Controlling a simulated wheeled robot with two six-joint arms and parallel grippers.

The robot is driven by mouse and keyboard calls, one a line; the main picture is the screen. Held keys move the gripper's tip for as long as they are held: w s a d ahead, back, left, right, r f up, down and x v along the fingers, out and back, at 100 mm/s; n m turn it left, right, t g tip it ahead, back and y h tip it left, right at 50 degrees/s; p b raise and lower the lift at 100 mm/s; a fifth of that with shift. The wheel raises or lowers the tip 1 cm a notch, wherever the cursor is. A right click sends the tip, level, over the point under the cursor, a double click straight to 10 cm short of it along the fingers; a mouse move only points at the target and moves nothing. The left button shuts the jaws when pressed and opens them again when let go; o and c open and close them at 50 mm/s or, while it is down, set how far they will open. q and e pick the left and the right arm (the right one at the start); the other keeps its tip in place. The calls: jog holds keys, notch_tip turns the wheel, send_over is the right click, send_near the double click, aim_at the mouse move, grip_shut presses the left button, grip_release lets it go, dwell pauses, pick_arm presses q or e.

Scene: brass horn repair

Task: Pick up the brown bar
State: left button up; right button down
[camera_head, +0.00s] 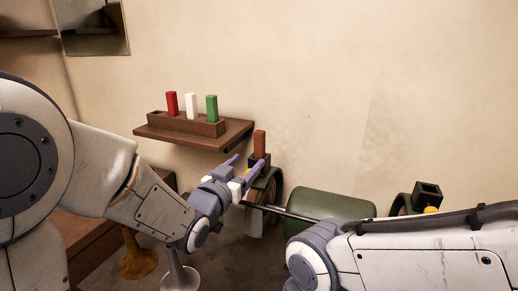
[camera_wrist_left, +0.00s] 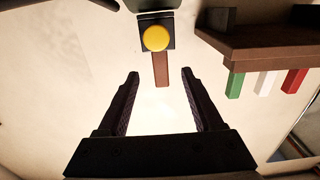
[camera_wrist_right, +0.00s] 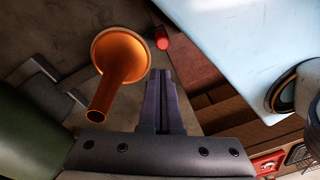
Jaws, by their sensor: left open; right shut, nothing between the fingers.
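The brown bar (camera_head: 260,144) stands upright in a dark square holder (camera_head: 259,160) on a green machine in the head view. It also shows in the left wrist view (camera_wrist_left: 162,70), with a yellow round button (camera_wrist_left: 155,38) on its holder. My left gripper (camera_head: 246,166) is open and empty, its fingers pointing toward the bar. In the left wrist view the bar's free end lies in line with the gap between the fingertips (camera_wrist_left: 160,76); whether it is between them I cannot tell. My right gripper (camera_wrist_right: 161,76) is shut and empty in the right wrist view.
A wall shelf (camera_head: 157,132) carries a wooden block with red (camera_head: 172,104), white (camera_head: 191,106) and green (camera_head: 211,108) bars. A green machine body (camera_head: 330,205) and a second dark holder (camera_head: 427,192) stand to the right.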

aim_at(258, 148)
pick_arm(q)
jog(key=p+x, duration=0.1)
jog(key=x, duration=0.2)
jog(key=shift+w+d+r, duration=0.1)
jog(key=shift+w+d, duration=0.05)
jog(key=shift+w, duration=0.1)
jog(key=p+x, duration=0.2)
jog(key=x, duration=0.1)
jog(key=p+x, duration=0.1)
jog(key=shift+w+d+r, duration=0.1)
jog(key=shift+w+r, duration=0.2)
jog(key=shift+r, duration=0.05)
jog(key=shift+w+d+f+p, duration=0.1)
jog(key=shift+w+f+p, duration=0.05)
jog(key=shift+w+p, duration=0.2)
grip_shut()
